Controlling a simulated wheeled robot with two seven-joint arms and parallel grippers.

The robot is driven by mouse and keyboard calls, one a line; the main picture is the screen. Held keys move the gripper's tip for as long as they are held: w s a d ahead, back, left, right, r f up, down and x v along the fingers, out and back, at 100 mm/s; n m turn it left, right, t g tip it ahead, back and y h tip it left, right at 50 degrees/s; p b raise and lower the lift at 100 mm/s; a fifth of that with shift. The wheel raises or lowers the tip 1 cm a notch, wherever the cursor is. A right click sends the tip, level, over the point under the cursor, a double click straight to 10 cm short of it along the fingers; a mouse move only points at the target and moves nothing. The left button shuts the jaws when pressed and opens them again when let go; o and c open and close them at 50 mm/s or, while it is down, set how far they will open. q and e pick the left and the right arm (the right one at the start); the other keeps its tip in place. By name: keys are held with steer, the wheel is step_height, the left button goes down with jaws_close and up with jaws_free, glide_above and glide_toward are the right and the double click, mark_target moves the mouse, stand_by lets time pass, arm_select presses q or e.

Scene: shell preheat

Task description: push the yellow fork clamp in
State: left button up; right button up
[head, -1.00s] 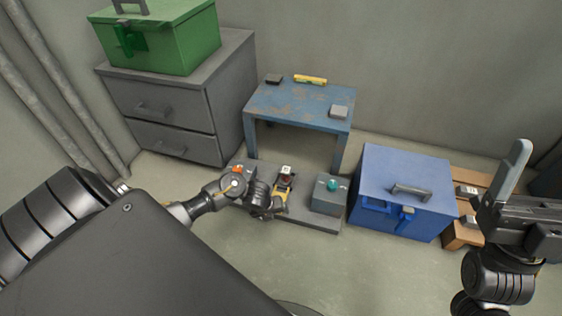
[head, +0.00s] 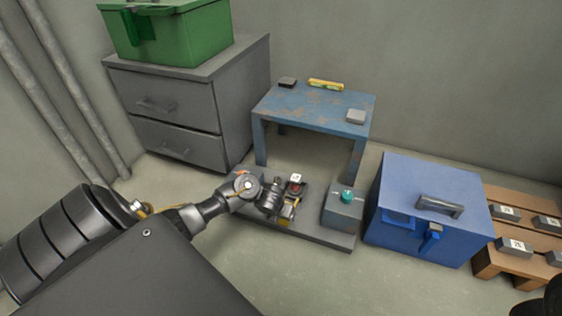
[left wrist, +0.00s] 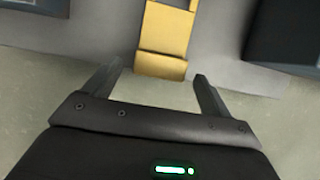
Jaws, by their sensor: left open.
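The yellow fork clamp (head: 287,214) is on the low grey plate (head: 325,240) on the floor, partly covered by my left gripper in the head view. In the left wrist view its yellow bracket (left wrist: 162,45) with a bent front edge shows at the top middle. My left gripper (left wrist: 158,82) is open and empty. Its two fingertips are just short of the bracket's front edge, one to each side of it, with no contact visible. A small block with a white-marked top (head: 296,180) is behind the clamp.
A grey box with a teal knob (head: 347,196) stands on the plate's right side. A blue box (head: 425,212) is right of it, then a wooden pallet (head: 497,263) with grey blocks. A blue table (head: 315,107) and grey drawers (head: 165,110) stand behind. Floor in front is clear.

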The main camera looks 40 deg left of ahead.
arm_select(q)
steer(key=b+x, duration=0.2)
steer(key=x, duration=0.2)
steer(key=shift+f, duration=0.1)
